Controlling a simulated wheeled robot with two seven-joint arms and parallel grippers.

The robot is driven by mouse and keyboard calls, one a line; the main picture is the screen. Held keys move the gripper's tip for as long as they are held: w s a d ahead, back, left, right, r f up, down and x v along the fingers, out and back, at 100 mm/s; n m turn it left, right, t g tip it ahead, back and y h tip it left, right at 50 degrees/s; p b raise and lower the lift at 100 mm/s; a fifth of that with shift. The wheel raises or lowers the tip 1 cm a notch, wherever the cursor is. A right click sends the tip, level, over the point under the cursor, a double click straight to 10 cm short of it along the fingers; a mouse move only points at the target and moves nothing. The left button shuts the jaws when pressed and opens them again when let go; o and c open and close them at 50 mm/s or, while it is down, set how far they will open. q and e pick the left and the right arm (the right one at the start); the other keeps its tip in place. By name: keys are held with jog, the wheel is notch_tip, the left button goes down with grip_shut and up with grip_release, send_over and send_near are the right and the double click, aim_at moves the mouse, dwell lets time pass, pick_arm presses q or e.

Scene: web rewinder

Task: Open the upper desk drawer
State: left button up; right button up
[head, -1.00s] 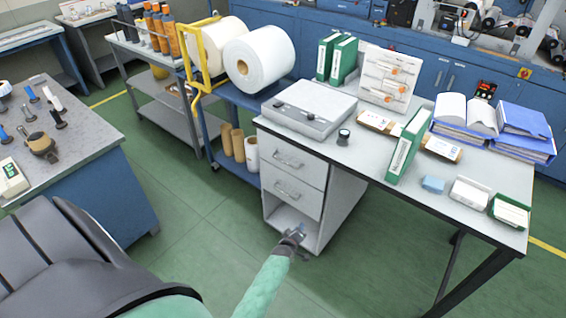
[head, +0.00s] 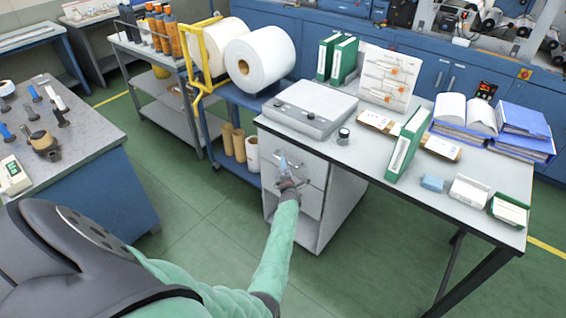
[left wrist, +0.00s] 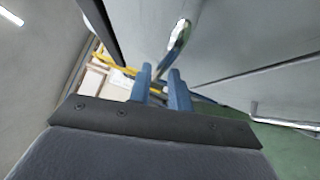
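The white desk pedestal has an upper drawer (head: 314,174) under the tabletop, and it looks shut. Its silver bar handle (left wrist: 180,34) shows in the left wrist view just beyond my blue fingertips. My left gripper (head: 284,164) is in front of the upper drawer at handle height. In the left wrist view my left gripper (left wrist: 161,78) has its two fingers apart, with a gap between them. The handle lies ahead of that gap, and I cannot tell whether a finger touches it. The gripper and arm partly hide the lower drawer (head: 309,203). My right gripper is not in view.
The desk (head: 375,165) carries a grey flat device (head: 310,108), green binders and papers. A blue cart (head: 238,157) with white rolls stands left of the pedestal. A workbench (head: 75,130) with tools is at left. The green floor before the drawers is free.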

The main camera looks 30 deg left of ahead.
pick_arm(q)
jog(key=shift+x, duration=1.4)
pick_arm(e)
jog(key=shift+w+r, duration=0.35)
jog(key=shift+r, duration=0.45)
pick_arm(q)
grip_shut()
jog(key=shift+s, duration=0.15)
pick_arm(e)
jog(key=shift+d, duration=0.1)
